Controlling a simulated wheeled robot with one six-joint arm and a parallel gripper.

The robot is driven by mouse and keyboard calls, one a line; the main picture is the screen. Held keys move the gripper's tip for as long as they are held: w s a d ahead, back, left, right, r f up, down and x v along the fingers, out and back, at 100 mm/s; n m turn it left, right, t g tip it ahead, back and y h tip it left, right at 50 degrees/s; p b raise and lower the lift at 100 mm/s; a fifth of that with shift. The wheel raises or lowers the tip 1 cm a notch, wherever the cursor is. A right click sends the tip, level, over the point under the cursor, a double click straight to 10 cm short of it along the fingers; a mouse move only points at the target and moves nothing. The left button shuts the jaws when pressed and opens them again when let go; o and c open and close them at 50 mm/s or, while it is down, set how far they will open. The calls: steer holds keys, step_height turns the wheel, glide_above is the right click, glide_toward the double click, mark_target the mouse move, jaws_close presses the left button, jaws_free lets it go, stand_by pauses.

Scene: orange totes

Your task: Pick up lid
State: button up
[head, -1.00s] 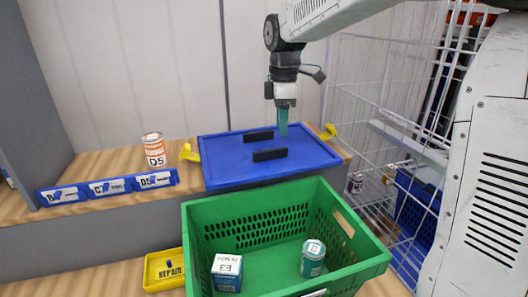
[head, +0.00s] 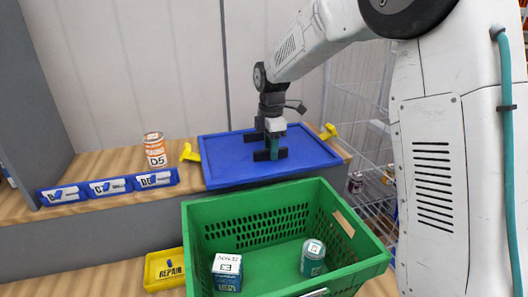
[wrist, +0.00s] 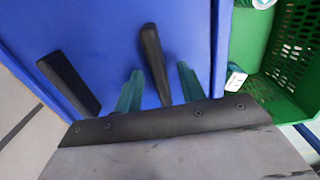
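The blue lid (head: 222,172) lies flat on the wooden shelf, with two black bar handles on top and yellow clips at its sides. My gripper (head: 273,152) points down at the lid, at the near handle (head: 262,155). In the wrist view, my gripper's teal fingers (wrist: 160,88) are apart, with one black handle (wrist: 154,55) between them and visible gaps either side. The other handle (wrist: 68,83) lies left of the fingers. Whether the fingertips touch the lid cannot be told.
A green crate (head: 200,215) stands in front, holding a blue-and-white box (head: 227,270) and a teal can (head: 313,258). An orange-and-white can (head: 155,150) stands left of the lid, behind blue label bins (head: 110,187). A yellow bin (head: 163,270) sits lower left. A white wire rack (head: 350,120) stands right.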

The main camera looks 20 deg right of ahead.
jaws_close()
steer(key=shift+r, duration=0.1)
